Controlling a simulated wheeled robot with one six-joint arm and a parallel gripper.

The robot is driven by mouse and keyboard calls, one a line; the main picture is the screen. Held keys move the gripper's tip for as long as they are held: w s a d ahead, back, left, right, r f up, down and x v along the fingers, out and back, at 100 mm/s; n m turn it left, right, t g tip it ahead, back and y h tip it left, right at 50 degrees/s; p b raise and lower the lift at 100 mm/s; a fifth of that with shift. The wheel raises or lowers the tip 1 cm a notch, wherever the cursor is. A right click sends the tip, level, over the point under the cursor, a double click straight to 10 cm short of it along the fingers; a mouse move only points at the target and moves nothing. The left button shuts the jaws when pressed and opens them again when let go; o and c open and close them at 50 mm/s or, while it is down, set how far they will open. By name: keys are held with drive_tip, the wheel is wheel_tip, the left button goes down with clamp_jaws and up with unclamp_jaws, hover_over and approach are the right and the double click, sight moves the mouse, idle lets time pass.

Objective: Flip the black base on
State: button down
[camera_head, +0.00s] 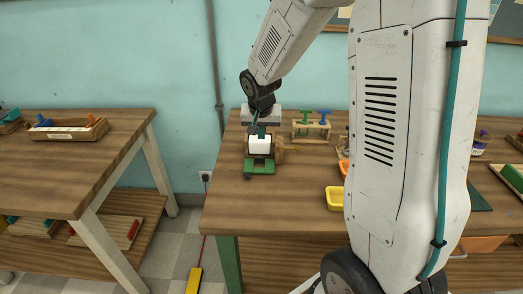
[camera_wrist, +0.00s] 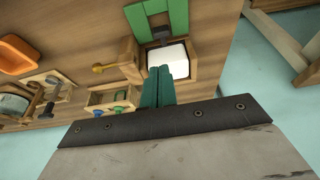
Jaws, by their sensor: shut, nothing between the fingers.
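A white block (camera_head: 260,144) sits in a small wooden frame above a green base plate (camera_head: 259,166) on the table. In the wrist view the white block (camera_wrist: 167,58) lies in its wooden box (camera_wrist: 187,86), with green strips (camera_wrist: 157,18) beyond. A small dark part (camera_wrist: 161,34) shows between the block and the strips; I cannot tell whether it is the black base or a switch. My gripper (camera_wrist: 160,70) is shut and empty, its green fingertips just short of the white block. In the head view my gripper (camera_head: 261,131) is over the block's back edge.
A wooden rack with green and blue pegs (camera_head: 312,124) stands right of the block. A yellow tray (camera_head: 335,198) and an orange tray (camera_head: 343,167) lie nearer. A wooden knob (camera_wrist: 98,68) projects from the box's side. The left table (camera_head: 120,145) is separate; the front-left tabletop is clear.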

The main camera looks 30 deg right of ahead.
sight(262, 150)
drive_tip(key=x, duration=1)
drive_tip(key=shift+s, duration=0.15)
